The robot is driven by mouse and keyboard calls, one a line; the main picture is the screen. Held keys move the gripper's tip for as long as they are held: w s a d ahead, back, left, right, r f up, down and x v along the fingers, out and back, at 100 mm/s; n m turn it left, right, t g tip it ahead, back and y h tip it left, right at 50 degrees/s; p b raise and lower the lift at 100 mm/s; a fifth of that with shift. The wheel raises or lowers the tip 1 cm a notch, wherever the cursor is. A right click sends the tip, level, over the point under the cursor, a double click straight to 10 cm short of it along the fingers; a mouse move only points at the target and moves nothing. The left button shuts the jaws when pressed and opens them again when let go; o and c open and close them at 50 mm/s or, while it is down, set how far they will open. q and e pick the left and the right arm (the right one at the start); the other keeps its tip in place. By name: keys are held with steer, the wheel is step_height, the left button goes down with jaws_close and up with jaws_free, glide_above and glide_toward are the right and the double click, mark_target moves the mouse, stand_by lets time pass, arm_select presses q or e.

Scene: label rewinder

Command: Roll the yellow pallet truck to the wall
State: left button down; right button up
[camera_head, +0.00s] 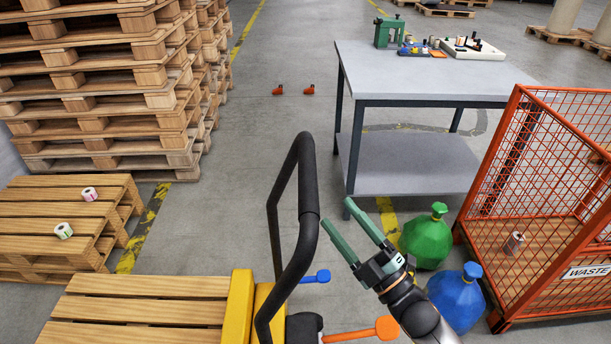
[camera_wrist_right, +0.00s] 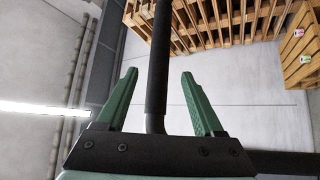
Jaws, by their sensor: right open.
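The yellow pallet truck (camera_head: 240,307) stands at the bottom of the head view, with its black loop handle (camera_head: 308,180) rising at the centre. My right gripper (camera_head: 335,211) is just right of the handle's right bar, its two green fingers open and pointing up-left toward it. In the right wrist view, the black handle bar (camera_wrist_right: 159,60) runs upright in the gap between the open fingers (camera_wrist_right: 158,75). I cannot tell whether the bar lies between them or just beyond; neither finger visibly touches it. My left gripper is out of view.
A wooden pallet (camera_head: 135,312) sits left of the truck's yellow body. A tall pallet stack (camera_head: 110,90) and low pallet (camera_head: 60,215) stand left. A table (camera_head: 420,80), green bag (camera_head: 427,240), blue bag (camera_head: 457,298) and orange cage (camera_head: 520,190) stand right. The aisle ahead holds two small orange objects (camera_head: 294,90).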

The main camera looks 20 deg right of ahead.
mark_target(308, 178)
steer(key=p+x, duration=0.1)
steer(key=x, duration=0.9)
steer(key=shift+w+a+r+p, duration=0.15)
steer(key=shift+w+p, duration=0.15)
jaws_close()
stand_by(1.0)
